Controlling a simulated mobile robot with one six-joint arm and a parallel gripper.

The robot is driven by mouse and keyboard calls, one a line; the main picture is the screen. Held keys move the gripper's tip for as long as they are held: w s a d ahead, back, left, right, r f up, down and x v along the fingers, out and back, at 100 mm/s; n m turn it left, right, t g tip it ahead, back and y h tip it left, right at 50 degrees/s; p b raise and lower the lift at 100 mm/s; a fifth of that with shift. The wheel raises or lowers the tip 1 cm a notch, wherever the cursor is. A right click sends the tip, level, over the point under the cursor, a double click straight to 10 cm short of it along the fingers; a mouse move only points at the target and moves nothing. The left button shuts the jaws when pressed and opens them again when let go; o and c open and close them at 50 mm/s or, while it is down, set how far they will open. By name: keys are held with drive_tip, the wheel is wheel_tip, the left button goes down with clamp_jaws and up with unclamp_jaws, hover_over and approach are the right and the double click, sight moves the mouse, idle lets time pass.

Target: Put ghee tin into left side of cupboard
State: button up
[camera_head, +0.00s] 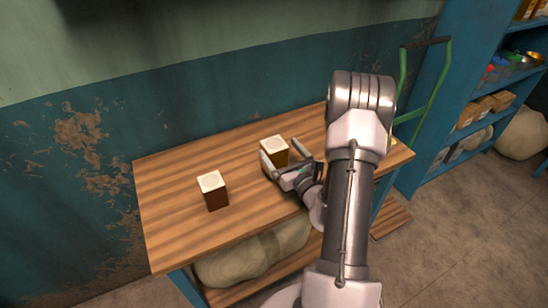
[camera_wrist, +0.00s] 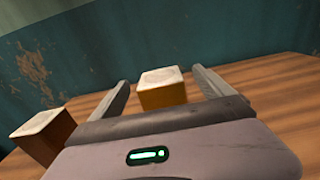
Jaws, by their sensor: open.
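Two box-shaped tins with pale square tops, each with a round mark, stand upright on the wooden table. One tin (camera_head: 274,145) has a yellow-brown side and stands in front of my gripper; it also shows in the wrist view (camera_wrist: 162,93). The other, darker brown tin (camera_head: 213,192) is to the left, and in the wrist view (camera_wrist: 42,138) too. I cannot read which is ghee. My gripper (camera_head: 281,149) is open, its fingers on either side of the yellow-brown tin's line; contact cannot be told. The blue cupboard (camera_head: 428,120) is at the right, partly cut off.
The wooden table (camera_head: 165,215) has free room around the tins. Sacks (camera_head: 255,255) lie on its lower shelf. A green-handled trolley (camera_head: 437,95) stands between table and cupboard. The cupboard's shelves hold boxes (camera_head: 480,108) and bowls. My arm hides the table's right part.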

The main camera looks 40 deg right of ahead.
sight(269, 138)
drive_tip(key=x, duration=0.4)
drive_tip(key=shift+w+a+f+b, duration=0.1)
drive_tip(key=shift+w+f+b, duration=0.1)
drive_tip(key=shift+b, duration=0.1)
drive_tip(key=shift+s, duration=0.1)
clamp_jaws()
